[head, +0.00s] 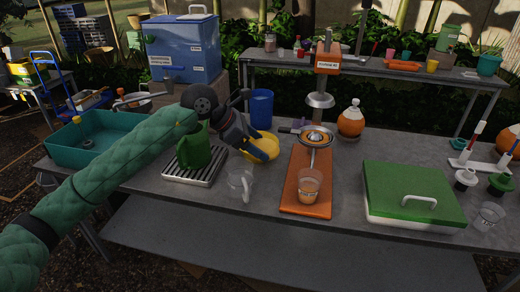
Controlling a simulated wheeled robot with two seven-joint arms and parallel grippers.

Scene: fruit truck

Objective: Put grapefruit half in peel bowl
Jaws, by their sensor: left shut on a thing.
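The yellow peel bowl (266,150) stands on the grey table, left of the orange juicer board. My left gripper (255,141) reaches in from the left and is over the bowl's near left side. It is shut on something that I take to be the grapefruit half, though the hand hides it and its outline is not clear. I cannot tell whether the held thing touches the bowl. My right gripper is not in view.
A green jug (194,148) on a drip tray (194,172) and a clear pitcher (240,184) stand close to the bowl. A blue cup (261,108) is behind it. The juicer (304,188) holds a glass (309,186). A green-lidded box (413,192) is at right.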

